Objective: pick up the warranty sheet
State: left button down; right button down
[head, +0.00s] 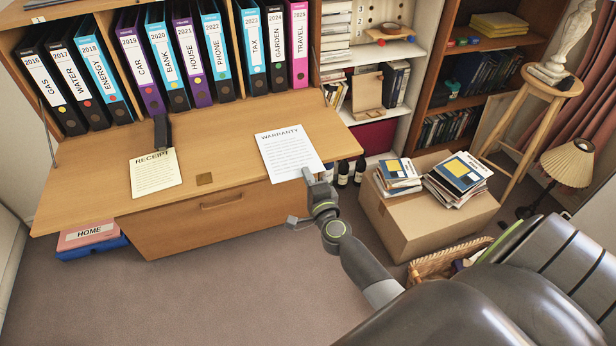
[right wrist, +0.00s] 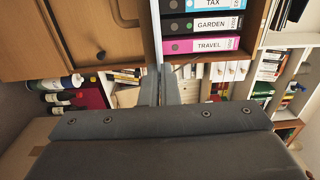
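The warranty sheet (head: 287,151) is a white printed page lying on the bureau's open flap, its near edge reaching just over the flap's front edge. My right gripper (head: 306,173) is at that near edge, towards the sheet's right corner. In the right wrist view the two fingers of my right gripper (right wrist: 160,88) are close together, with a thin pale strip, the sheet seen edge-on, between them. The sheet still looks flat on the flap. My left gripper is in neither view.
The flap (head: 95,195) also bears a cream receipt (head: 155,174) and a dark elongated object (head: 162,132). Binders (head: 185,55) stand behind. A cardboard box (head: 425,222) with magazines and small bottles (head: 343,174) are right of the flap.

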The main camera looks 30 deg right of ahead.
jog(key=shift+r, duration=0.2)
jog(key=shift+s, duration=0.1)
jog(key=shift+p+v, duration=0.45)
jog(key=shift+v, duration=2.5)
jog(key=shift+r, duration=0.1)
